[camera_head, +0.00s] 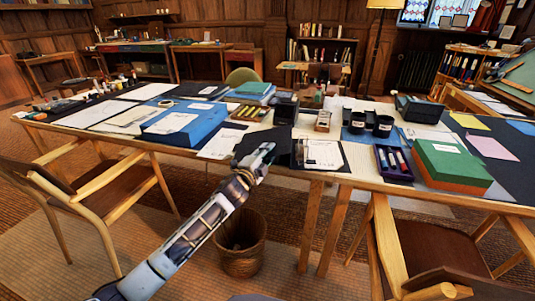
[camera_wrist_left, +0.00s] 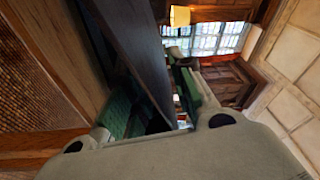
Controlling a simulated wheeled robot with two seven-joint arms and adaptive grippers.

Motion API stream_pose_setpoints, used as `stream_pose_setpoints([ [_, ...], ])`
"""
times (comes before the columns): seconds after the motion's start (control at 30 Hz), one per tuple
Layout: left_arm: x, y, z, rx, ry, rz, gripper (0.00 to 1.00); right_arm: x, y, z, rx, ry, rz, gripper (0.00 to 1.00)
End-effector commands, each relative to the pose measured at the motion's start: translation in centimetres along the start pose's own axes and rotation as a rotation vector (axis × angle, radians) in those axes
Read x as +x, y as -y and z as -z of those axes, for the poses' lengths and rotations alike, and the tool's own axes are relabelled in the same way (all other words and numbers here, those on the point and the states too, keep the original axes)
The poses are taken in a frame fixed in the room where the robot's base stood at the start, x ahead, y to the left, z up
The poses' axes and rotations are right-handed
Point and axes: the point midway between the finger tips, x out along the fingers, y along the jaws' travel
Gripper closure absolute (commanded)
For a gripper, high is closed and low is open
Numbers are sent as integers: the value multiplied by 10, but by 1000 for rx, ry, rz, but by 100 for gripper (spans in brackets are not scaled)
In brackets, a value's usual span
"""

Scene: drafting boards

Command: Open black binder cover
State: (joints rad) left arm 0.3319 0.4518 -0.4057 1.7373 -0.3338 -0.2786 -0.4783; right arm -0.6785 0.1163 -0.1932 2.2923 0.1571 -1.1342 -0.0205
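The black binder lies at the table's front edge in the head view, with its right side showing a white sheet (camera_head: 322,153) on a dark backing. Its black cover (camera_head: 268,138) is to the left of the sheet and looks swung open, though my gripper partly hides it and its exact angle is unclear. My left gripper (camera_head: 262,160) is at the cover's front edge. In the left wrist view, a dark panel (camera_wrist_left: 138,55), apparently the cover, runs between the spread fingers with their green pads. My right gripper does not show.
A green box (camera_head: 450,165), a tray of small items (camera_head: 393,163) and black cups (camera_head: 383,126) stand to the right. A blue folder with paper (camera_head: 180,124) lies to the left. Wooden chairs (camera_head: 100,190) and a wicker basket (camera_head: 240,245) stand in front of the table.

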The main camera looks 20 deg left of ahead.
Motion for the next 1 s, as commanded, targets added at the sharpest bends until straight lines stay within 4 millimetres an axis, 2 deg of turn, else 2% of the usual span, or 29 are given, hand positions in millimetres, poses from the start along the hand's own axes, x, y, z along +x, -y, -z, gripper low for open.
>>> stream_pose_setpoints([
  [0.3, 1, 0, 0, 0, 0, 0, 77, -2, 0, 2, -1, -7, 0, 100],
  [0.5, 0, 0, 0, 0, 0, 0, 100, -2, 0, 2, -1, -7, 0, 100],
  [1.0, 0, 0, 0, 2, -1, -1, 100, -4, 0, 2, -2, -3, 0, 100],
])
